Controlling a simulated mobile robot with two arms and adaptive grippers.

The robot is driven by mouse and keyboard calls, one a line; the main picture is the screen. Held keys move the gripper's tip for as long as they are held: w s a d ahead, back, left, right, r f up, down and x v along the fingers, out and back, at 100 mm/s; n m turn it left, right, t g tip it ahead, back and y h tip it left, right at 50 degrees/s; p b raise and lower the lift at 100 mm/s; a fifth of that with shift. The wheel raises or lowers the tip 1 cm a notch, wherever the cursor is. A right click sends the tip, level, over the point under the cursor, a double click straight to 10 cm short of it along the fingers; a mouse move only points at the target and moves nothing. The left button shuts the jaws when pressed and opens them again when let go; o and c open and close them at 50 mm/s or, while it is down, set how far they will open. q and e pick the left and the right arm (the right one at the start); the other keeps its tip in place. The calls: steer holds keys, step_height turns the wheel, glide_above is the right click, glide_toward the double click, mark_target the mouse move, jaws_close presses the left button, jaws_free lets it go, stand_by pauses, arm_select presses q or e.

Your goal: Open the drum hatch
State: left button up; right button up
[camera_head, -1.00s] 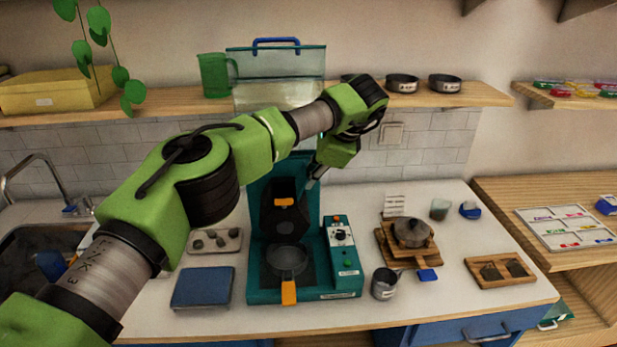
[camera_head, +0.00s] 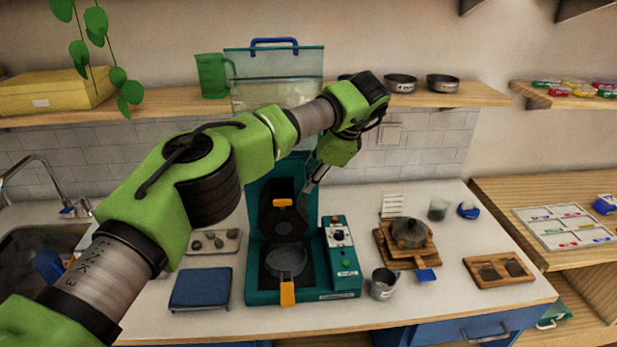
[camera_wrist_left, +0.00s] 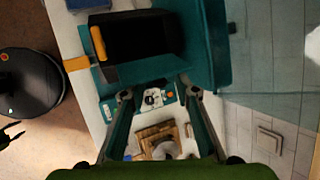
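The teal machine (camera_head: 335,287) stands on the counter in the head view. The dark drum (camera_head: 284,222) is in its upper middle, with an orange tab (camera_head: 283,202) at its top; I cannot tell which part is the hatch. The wrist view shows the dark drum (camera_wrist_left: 140,38) and an orange tab (camera_wrist_left: 98,43) along its edge. My left gripper (camera_head: 311,186) is just right of the drum, apart from the tab. In the wrist view my left gripper (camera_wrist_left: 158,95) has its fingers spread with nothing between them. Small dark claws at that view's left edge may be my right gripper (camera_wrist_left: 13,134).
A blue pad (camera_head: 201,288) lies left. The shelf (camera_head: 470,97) runs behind my arm.

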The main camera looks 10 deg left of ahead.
arm_select(q)
steer(key=v, duration=1.1)
steer(key=shift+d+f, duration=0.1)
